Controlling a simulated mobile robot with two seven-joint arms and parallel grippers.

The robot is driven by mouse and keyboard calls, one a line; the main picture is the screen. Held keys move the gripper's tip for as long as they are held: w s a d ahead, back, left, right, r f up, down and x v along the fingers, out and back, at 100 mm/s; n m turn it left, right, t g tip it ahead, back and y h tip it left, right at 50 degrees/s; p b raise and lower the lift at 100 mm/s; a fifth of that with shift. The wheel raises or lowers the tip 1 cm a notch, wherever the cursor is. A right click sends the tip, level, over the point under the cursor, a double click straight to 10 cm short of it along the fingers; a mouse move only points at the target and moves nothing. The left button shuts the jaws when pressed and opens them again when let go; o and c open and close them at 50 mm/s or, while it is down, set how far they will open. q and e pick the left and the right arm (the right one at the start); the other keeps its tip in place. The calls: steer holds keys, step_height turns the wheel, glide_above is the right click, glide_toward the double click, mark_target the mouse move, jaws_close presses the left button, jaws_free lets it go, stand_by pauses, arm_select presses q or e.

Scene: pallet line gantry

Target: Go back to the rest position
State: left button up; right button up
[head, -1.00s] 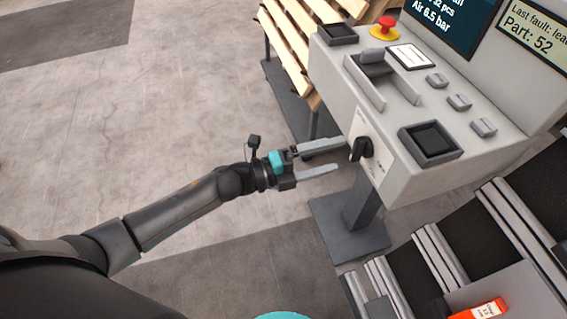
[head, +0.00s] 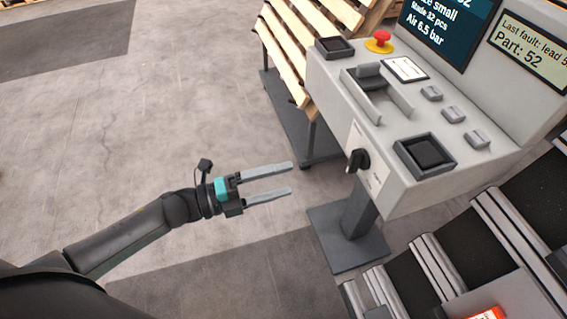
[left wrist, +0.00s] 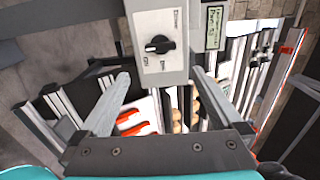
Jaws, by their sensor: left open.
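My left gripper (head: 292,178) is open and empty, its two fingers pointing right over the bare floor. It stands to the left of the console's dark rotary knob (head: 357,160), with a clear gap between. In the left wrist view the open fingers (left wrist: 160,88) frame the lower part of the console, and the knob (left wrist: 159,44) shows on its light plate beyond them. My right gripper is not in view.
The grey control console (head: 395,190) on its post carries a red emergency button (head: 379,40), switches and screens. A wooden pallet (head: 290,50) stands behind it. Roller conveyor sections (head: 440,262) lie at the lower right. The floor at left is clear.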

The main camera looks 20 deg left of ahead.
arm_select(q)
steer(key=w+a+f+n+t+y+p, duration=0.1)
steer(key=a+f+n+t+y+p, duration=0.1)
steer(key=a+f+n+y+p, duration=0.75)
steer(key=s+f+n+g+y+p, duration=0.2)
steer(key=s+f+n+y, duration=0.1)
steer(key=s+f+n, duration=0.4)
steer(key=s+d+f+n+g+p, duration=0.1)
steer(key=s+f+n+g+p, duration=0.1)
steer(key=s, duration=0.7)
steer(key=s+d+f+n+g+y+p, duration=0.1)
steer(key=s+n+g, duration=0.3)
steer(key=s, duration=0.5)
steer(key=s+d+f+n+g+y+p, duration=0.1)
steer(key=s+f+n+g+p, duration=0.1)
steer(key=s, duration=0.6)
steer(key=shift+s+d+f+n+g+p, duration=0.3)
steer(key=shift+s+n+g+p, duration=0.1)
steer(key=shift+n+g+p, duration=0.55)
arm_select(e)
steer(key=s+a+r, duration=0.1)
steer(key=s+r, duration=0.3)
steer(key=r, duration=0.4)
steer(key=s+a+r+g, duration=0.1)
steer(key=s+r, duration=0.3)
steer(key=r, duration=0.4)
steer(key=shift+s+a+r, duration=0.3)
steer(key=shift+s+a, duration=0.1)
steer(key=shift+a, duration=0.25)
